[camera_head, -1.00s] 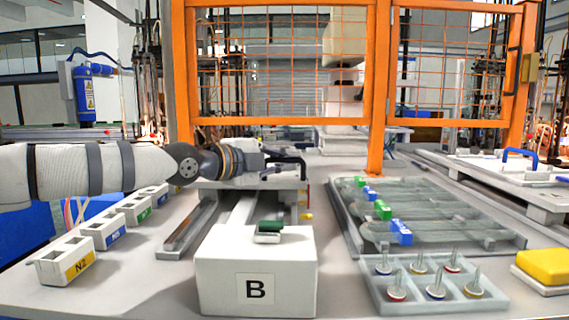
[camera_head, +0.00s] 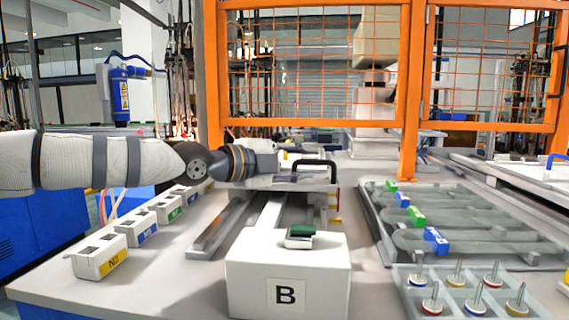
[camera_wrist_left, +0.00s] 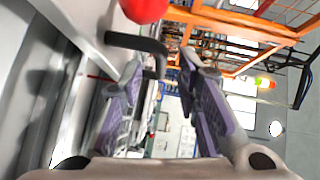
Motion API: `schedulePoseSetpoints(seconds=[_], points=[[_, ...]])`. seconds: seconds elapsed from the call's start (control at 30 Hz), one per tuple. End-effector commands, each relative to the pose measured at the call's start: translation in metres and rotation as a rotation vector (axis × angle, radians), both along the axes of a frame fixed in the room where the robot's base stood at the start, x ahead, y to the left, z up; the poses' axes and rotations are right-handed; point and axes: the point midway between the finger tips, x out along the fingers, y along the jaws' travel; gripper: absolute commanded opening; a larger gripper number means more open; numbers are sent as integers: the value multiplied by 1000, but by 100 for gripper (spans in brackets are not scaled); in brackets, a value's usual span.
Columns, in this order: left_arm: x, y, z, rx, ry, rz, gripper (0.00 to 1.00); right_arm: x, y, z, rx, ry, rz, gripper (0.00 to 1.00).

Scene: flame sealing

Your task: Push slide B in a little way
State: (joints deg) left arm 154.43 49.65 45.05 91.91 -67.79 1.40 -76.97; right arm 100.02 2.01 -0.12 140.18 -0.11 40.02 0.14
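Slide B is a light plate (camera_head: 265,184) on rails behind the white block marked B (camera_head: 286,272). A black bar handle (camera_head: 318,164) stands on its right part. The handle also shows in the left wrist view (camera_wrist_left: 128,42). My left gripper (camera_head: 282,160) comes in from the left just beside the handle, at about its height. In the left wrist view its two purple-padded fingers (camera_wrist_left: 163,72) are apart with nothing held between them. The handle's end shows beyond them; I cannot tell whether they touch it. My right gripper is out of view.
A green button (camera_head: 301,231) sits on the marked block. Small labelled white boxes (camera_head: 100,262) line the table's left side. A clear tray with glass pieces (camera_head: 375,225) and a tray of pins (camera_head: 410,300) are at right. An orange mesh frame (camera_head: 410,90) stands behind.

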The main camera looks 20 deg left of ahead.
Motion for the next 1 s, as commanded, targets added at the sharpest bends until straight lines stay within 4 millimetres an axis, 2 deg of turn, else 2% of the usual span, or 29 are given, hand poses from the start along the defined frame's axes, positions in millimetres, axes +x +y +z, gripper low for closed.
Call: schedulePoseSetpoints(seconds=[0.1, 0.2, 0.3, 0.5, 1.0], points=[[-34, 19, 8, -6, -5, 0, 30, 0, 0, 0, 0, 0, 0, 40], [-55, 30, 9, -7, -3, -3, 30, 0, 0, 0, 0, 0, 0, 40], [-63, 34, 9, -3, 2, -7, 30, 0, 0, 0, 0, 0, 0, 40], [-71, 39, 10, -2, 0, -1, 30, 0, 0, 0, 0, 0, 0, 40], [-71, 39, 10, -1, 0, 0, 30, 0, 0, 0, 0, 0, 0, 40]])
